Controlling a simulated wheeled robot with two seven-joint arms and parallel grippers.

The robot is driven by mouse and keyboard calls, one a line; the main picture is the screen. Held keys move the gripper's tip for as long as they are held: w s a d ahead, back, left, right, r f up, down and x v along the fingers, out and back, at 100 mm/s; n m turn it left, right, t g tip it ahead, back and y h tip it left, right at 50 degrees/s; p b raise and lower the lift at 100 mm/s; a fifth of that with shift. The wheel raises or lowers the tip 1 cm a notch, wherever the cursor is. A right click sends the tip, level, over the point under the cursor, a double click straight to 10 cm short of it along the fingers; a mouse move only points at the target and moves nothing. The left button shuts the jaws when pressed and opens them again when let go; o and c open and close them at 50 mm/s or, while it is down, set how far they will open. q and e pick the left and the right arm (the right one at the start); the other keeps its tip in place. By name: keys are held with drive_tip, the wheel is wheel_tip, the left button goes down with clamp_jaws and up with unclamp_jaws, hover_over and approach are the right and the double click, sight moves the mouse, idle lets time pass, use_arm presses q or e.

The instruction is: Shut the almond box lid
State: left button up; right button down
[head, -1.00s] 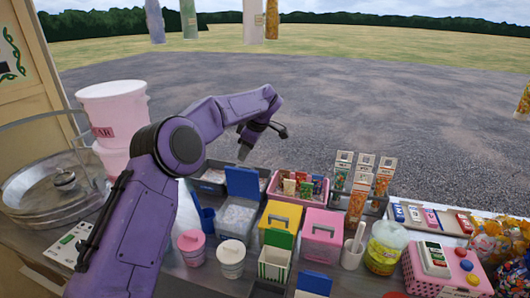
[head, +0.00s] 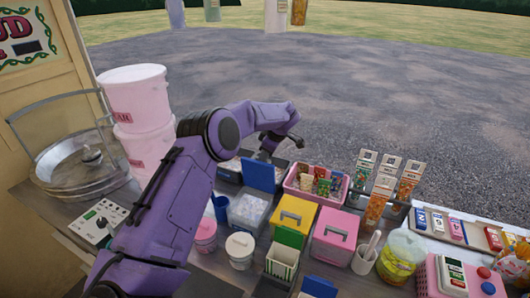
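Several small boxes stand on the counter, and I cannot read a label that marks the almond box. One box (head: 246,212) with pale contents has its blue lid (head: 260,176) standing open at its back. A striped box (head: 282,263) nearer me has a green lid (head: 290,237) raised at its back. The yellow box (head: 294,212) and the pink box (head: 334,238) have shut lids with handles. My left gripper (head: 267,150) hangs just beyond the raised blue lid, apparently above it and holding nothing I can see. Its finger gap is unclear. My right gripper is out of view.
A pink tray of packets (head: 297,193) lies behind the boxes. Pink and white tubs (head: 240,246), a blue cup (head: 221,207), a mortar (head: 364,262) and a yellow-labelled jar (head: 398,258) crowd the counter. Pink buckets (head: 135,95) and a metal pan (head: 75,175) stand left.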

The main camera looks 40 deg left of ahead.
use_arm(q)
drive_tip(key=shift+a+f, duration=0.1)
drive_tip(key=shift+s, duration=0.2)
clamp_jaws()
idle(1.2)
